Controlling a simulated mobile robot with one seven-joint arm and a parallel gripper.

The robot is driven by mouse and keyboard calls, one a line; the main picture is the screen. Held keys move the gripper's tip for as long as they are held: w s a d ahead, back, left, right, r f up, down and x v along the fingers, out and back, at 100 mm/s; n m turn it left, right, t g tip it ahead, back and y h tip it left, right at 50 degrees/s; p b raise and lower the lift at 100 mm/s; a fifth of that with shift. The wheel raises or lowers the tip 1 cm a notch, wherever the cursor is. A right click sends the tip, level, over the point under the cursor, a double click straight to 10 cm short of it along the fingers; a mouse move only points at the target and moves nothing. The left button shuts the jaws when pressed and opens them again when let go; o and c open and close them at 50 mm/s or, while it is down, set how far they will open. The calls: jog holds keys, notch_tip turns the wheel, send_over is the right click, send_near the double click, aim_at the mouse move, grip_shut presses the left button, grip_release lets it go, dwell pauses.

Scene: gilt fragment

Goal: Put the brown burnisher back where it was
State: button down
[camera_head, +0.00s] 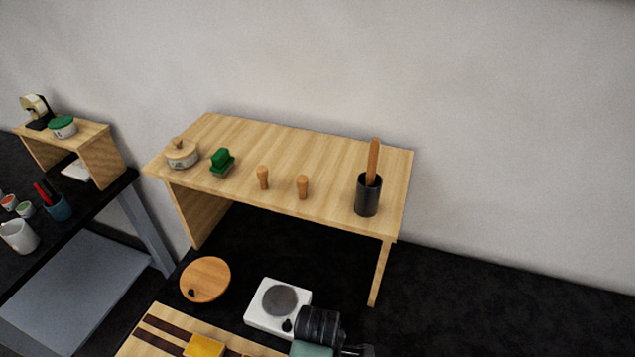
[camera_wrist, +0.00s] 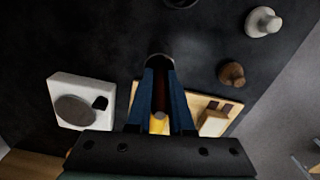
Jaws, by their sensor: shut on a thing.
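My gripper (camera_wrist: 160,74) is shut on a slim dark reddish-brown rod, which looks like the brown burnisher (camera_wrist: 160,95). The rod lies between the two dark blue fingers, and its far end is hard to make out. A striped wooden board (camera_head: 140,350) lies at the bottom of the head view, with dark brown strips and a yellow block (camera_head: 206,345) on it. The board also shows beyond my gripper in the wrist view (camera_wrist: 229,113), partly hidden by the fingers. The burnisher cannot be made out in the head view.
A white device with a grey disc (camera_head: 262,318) stands beside the board, near a round wooden disc (camera_head: 205,279). The wooden shelf (camera_head: 290,150) behind bears a black cup (camera_head: 367,197) with a wooden stick, two pegs, a green block and a lidded pot. Black counter is bare at right.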

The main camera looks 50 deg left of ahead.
jog(key=c, duration=1.3)
grip_release()
jog(key=shift+f, duration=0.15)
jog(key=o, duration=0.5)
notch_tip(320, 180, up, 12)
jog(key=shift+r, duration=0.2)
